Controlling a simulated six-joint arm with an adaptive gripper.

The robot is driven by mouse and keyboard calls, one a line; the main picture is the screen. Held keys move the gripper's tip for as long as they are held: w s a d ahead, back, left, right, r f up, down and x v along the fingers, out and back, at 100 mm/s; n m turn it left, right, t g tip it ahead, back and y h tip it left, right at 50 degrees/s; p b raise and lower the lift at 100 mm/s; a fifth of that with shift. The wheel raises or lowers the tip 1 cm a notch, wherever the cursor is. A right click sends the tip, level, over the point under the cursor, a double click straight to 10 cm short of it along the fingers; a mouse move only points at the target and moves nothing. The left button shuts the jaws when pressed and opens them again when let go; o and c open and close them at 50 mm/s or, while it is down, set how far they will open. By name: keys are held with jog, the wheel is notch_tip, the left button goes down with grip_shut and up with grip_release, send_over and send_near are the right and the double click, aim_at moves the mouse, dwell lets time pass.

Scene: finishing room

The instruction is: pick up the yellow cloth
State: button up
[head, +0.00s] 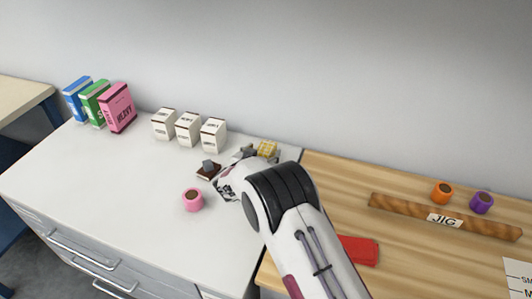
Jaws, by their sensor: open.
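The yellow cloth (267,148) shows as a small yellow checked patch near the back right of the white worktop. My gripper (262,156) is right at the cloth, open, with its fingers low over the worktop on the near side of it. My arm comes in from the lower right and hides much of the gripper and part of the cloth. I cannot tell whether the fingers touch the cloth.
A dark block with a grey top (208,170) and a pink roll (192,200) lie left of my gripper. White boxes (188,129) and upright coloured boxes (117,108) stand behind. The wooden bench (400,245) at right holds a red folded item (359,250) and the JIG bar (400,209).

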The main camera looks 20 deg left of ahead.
dwell(0.4)
jog(key=c, duration=1.2)
jog(key=shift+r, duration=0.2)
jog(key=shift+r, duration=4.85)
